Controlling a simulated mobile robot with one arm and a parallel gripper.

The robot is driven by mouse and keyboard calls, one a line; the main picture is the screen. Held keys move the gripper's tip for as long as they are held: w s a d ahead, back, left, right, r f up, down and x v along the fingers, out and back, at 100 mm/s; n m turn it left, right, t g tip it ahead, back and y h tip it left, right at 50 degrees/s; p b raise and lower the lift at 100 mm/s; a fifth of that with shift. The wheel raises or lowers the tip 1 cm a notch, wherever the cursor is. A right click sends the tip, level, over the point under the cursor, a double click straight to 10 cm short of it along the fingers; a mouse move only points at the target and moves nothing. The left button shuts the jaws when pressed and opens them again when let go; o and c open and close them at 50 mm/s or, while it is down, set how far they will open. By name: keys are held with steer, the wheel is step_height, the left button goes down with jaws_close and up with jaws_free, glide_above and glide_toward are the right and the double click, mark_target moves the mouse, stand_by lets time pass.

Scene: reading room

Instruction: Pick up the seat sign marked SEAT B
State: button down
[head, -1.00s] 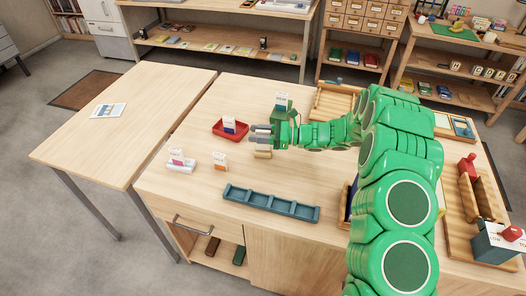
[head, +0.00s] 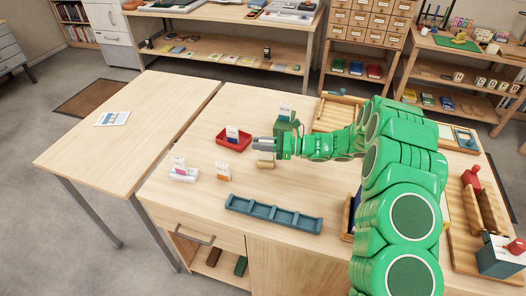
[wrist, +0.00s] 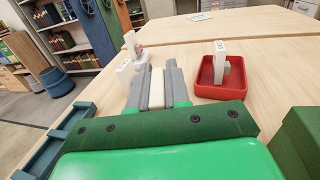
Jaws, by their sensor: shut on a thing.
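My gripper (head: 262,143) is low over the middle of the table. Its grey fingers (wrist: 158,88) are shut on a pale, cream-coloured piece (wrist: 157,86); no lettering shows on it. A small tan block (head: 265,161) shows just in front of the fingers; I cannot tell if it is part of the held piece. Other small white signs stand around: one in a red tray (head: 222,143), one with an orange mark (head: 222,171), one with a pink mark (head: 179,165) on a white base, and one on a green block (head: 285,113).
A teal divided rack (head: 274,213) lies near the table's front edge. A side table (head: 120,140) at the left holds only a printed card (head: 113,118). Table surface left of the red tray is clear.

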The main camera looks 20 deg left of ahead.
steer(key=shift+r, duration=0.7)
steer(key=s+d+r, duration=0.7)
steer(key=s+r, duration=0.4)
steer(key=s, duration=0.1)
steer(key=shift+r, duration=0.25)
